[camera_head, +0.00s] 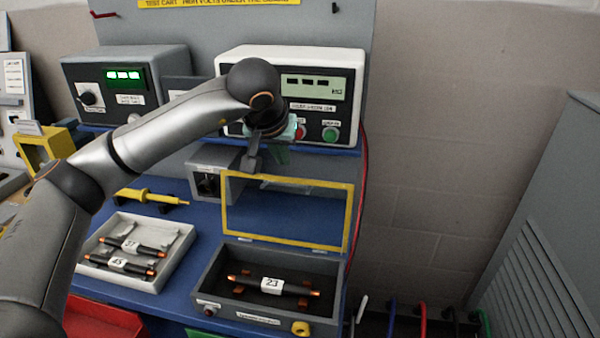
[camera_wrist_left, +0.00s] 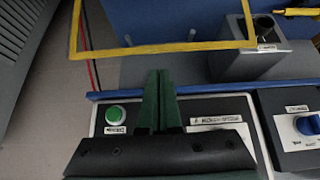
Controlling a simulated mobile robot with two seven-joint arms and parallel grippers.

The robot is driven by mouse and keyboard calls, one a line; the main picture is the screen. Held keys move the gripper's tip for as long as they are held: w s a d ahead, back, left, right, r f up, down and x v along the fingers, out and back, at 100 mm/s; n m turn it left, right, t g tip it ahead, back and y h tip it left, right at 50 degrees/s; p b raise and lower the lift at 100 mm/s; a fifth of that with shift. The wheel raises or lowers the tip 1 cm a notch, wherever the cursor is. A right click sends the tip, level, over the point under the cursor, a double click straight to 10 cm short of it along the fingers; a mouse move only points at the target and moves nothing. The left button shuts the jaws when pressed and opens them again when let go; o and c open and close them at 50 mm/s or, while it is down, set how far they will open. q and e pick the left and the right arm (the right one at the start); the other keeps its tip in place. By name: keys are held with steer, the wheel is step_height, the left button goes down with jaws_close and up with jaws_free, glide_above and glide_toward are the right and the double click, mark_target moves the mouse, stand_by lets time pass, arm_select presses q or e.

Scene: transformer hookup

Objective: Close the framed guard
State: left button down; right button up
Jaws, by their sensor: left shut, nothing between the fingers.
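The framed guard (camera_head: 300,182) has a yellow frame around a clear pane. It stands raised, near upright, along the back edge of a grey box (camera_head: 215,268). In the left wrist view, part of its yellow frame (camera_wrist_left: 165,48) crosses the top. My left gripper (camera_head: 268,165) is shut and empty, above and behind the guard's top left corner, in front of the white meter. In the left wrist view the green fingers (camera_wrist_left: 158,100) are together. I cannot tell whether they touch the frame. My right gripper is out of view.
A dark rod labelled 23 (camera_head: 271,284) lies in the grey box. A white tray (camera_head: 150,279) with labelled rods is to its left. The white meter (camera_head: 343,112) stands behind my gripper. A yellow tool (camera_head: 150,196) lies on the blue bench. Red cables hang at the right.

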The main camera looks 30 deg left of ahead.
mark_target(285, 208)
arm_select(q)
steer(key=p+x, duration=0.1)
steer(key=x, duration=0.9)
steer(key=shift+a, duration=0.15)
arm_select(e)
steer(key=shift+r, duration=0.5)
arm_select(q)
steer(key=shift+s, duration=0.1)
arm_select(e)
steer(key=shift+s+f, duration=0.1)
arm_select(q)
steer(key=shift+r, duration=0.1)
steer(key=shift+s+r+t, duration=0.15)
steer(key=shift+s+t, duration=0.15)
steer(key=shift+b, duration=0.3)
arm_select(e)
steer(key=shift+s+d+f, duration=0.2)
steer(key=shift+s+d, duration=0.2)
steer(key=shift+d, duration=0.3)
arm_select(q)
steer(key=shift+s, duration=0.1)
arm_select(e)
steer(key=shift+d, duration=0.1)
